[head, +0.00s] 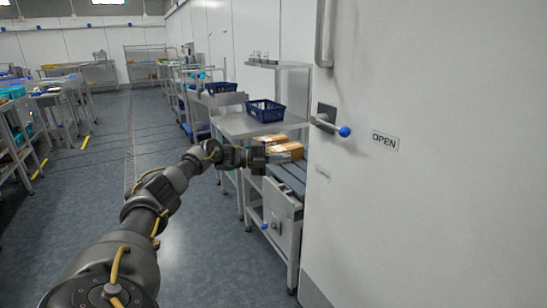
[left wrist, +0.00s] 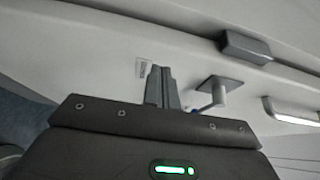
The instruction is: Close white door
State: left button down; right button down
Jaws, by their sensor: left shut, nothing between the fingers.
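The white door (head: 430,190) fills the right side of the head view, its left edge beside a steel bench. It carries a sign reading OPEN (head: 385,141), a lever handle with a blue knob (head: 344,131) and a vertical grey pull bar (head: 324,35). I cannot tell how far the door stands from its frame. My left gripper (head: 288,154) is shut and empty, left of the lever and apart from it in the picture. In the left wrist view its fingers (left wrist: 162,88) point toward a white surface with the sign (left wrist: 142,68) and lever handle (left wrist: 215,96).
A steel bench (head: 236,126) with a dark blue crate (head: 265,110) stands beyond my left arm. Cardboard boxes (head: 285,147) lie on a grey roller conveyor (head: 289,178) behind the gripper. Worktables line the far left. The floor (head: 185,235) between is clear.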

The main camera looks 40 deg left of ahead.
pick_arm(q)
jog(key=a, duration=0.3)
jog(key=shift+s+a+r, duration=0.1)
jog(key=shift+a+r, duration=0.1)
jog(key=shift+a, duration=0.05)
pick_arm(e)
jog(key=shift+s+d+r, duration=0.1)
jog(key=shift+s+r, duration=0.3)
jog(key=shift+r, duration=0.15)
jog(key=shift+w, duration=0.2)
jog(key=shift+w, duration=0.1)
